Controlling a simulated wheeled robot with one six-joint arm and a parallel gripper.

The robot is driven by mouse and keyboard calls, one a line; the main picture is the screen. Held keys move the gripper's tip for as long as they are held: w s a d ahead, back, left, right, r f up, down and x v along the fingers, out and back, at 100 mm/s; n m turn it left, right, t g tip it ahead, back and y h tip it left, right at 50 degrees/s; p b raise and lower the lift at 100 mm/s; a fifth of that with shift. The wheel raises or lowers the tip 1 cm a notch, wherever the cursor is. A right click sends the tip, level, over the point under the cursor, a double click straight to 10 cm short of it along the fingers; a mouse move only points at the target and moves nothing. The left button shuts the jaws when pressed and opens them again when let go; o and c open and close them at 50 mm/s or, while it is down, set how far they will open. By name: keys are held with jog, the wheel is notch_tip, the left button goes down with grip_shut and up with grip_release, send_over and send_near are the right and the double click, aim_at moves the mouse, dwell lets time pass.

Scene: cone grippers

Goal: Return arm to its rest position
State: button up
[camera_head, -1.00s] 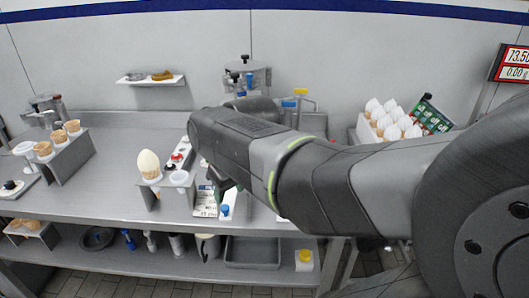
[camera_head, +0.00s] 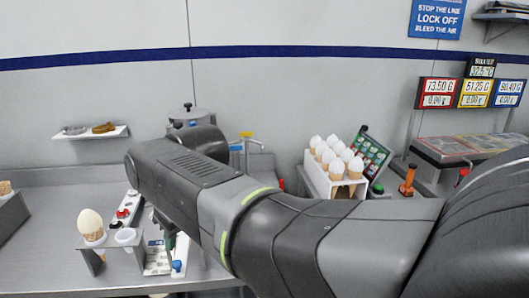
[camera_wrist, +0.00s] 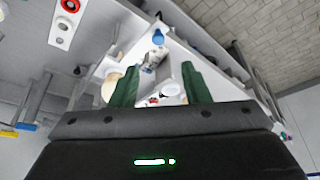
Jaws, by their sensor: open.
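My arm (camera_head: 300,235) reaches from the right edge across the head view, bent over the bench. My gripper (camera_wrist: 159,70) shows in the wrist view as two green fingers set wide apart, with nothing held between them. In the head view the gripper is mostly hidden behind my arm. A cone with a pale cream top (camera_head: 91,222) stands in a small holder on the bench, left of my wrist and apart from it.
A white rack (camera_head: 318,178) holds several white-topped cones at the back, behind my arm. A wall shelf (camera_head: 92,133) is at the left. The bench left of the holder (camera_head: 50,215) is largely clear.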

aim_at(176, 262)
jog(key=x, duration=1.2)
jog(key=shift+w+f+b, duration=0.15)
jog(key=shift+f+b, duration=0.05)
jog(key=shift+b, duration=0.1)
jog(key=shift+w+a, duration=0.1)
jog(key=shift+w, duration=0.1)
jog(key=shift+r, duration=0.15)
